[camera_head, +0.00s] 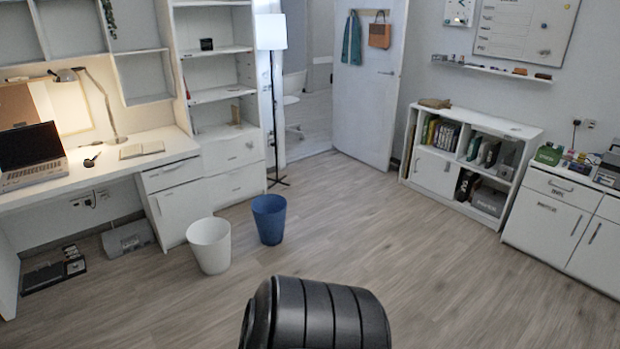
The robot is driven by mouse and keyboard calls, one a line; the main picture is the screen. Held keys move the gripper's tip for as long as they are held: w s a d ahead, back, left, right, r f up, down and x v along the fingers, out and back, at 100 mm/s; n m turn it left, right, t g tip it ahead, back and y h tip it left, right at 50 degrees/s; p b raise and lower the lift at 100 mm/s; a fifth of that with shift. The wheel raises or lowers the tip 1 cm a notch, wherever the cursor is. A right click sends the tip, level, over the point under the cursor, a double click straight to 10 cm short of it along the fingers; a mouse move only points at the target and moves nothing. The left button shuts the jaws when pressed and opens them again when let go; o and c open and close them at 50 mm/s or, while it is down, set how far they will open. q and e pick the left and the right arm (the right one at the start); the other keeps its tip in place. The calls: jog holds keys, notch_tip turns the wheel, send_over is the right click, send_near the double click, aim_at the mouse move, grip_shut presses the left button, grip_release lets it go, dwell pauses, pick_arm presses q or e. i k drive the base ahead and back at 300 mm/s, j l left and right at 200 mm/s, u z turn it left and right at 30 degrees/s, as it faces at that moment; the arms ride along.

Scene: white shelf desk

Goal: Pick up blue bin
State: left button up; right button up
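The blue bin (269,221) stands upright on the wooden floor, left of the picture's middle. It is a tapered, open-topped bin and looks empty, though its bottom inside is hidden. A white bin (209,247) of similar shape stands close to its left and a little nearer to me. Neither of my grippers shows in the head view. A black ribbed part, which looks like mine, fills the bottom middle of the picture, well short of the blue bin.
A white desk (120,165) with a laptop (32,156) and drawers stands at the left. A floor lamp (271,90) stands behind the blue bin. A low bookcase (433,170) and a cabinet (548,215) line the right wall. The floor (400,255) in the middle is clear.

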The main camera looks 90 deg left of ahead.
aim_at(269, 211)
jog(key=u, duration=3.1)
jog(key=z, duration=0.35)
jog(key=i+j+z, duration=0.8)
jog(key=j+z, duration=0.2)
jog(key=i+j, duration=0.15)
jog(key=j, duration=0.2)
jog(key=i+j+z, duration=0.1)
jog(key=j, duration=0.3)
jog(key=i+j, duration=0.2)
jog(key=j, duration=0.2)
jog(key=i+j+z, duration=0.15)
jog(key=j, duration=0.2)
jog(key=i+j, duration=0.1)
jog(key=j, duration=0.3)
jog(key=i+j+z, duration=0.1)
jog(key=j, duration=0.3)
